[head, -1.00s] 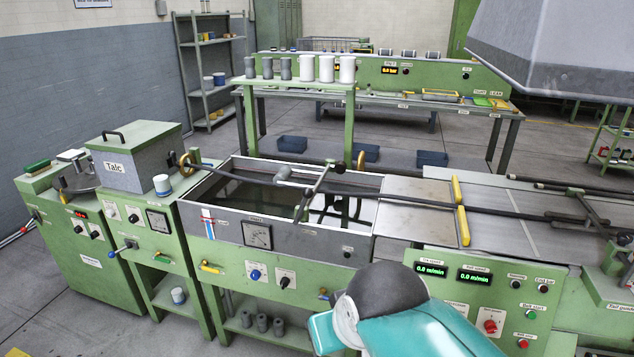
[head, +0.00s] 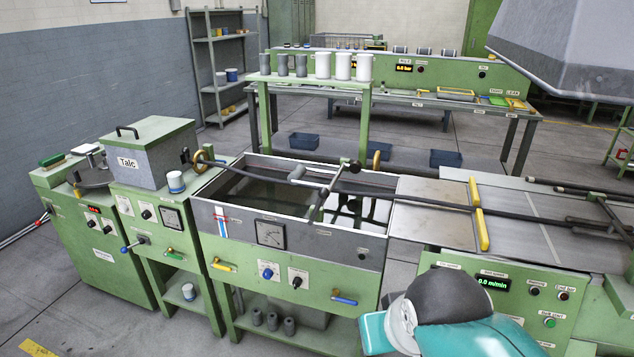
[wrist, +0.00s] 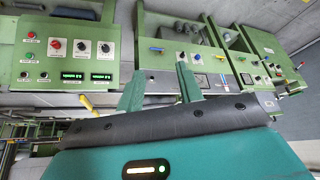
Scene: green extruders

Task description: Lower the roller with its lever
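A grey open tank (head: 300,225) stands mid-picture in the head view. In the head view only my teal arm shows, bottom right.
The tank front has a yellow handle (head: 222,265), a blue handle (head: 343,298) and knobs. A grey Talc box (head: 150,155) stands left. White and grey cups line a green shelf (head: 310,80) behind. A belt table (head: 540,230) with yellow bars (head: 480,220) lies right. A grey hood hangs upper right.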

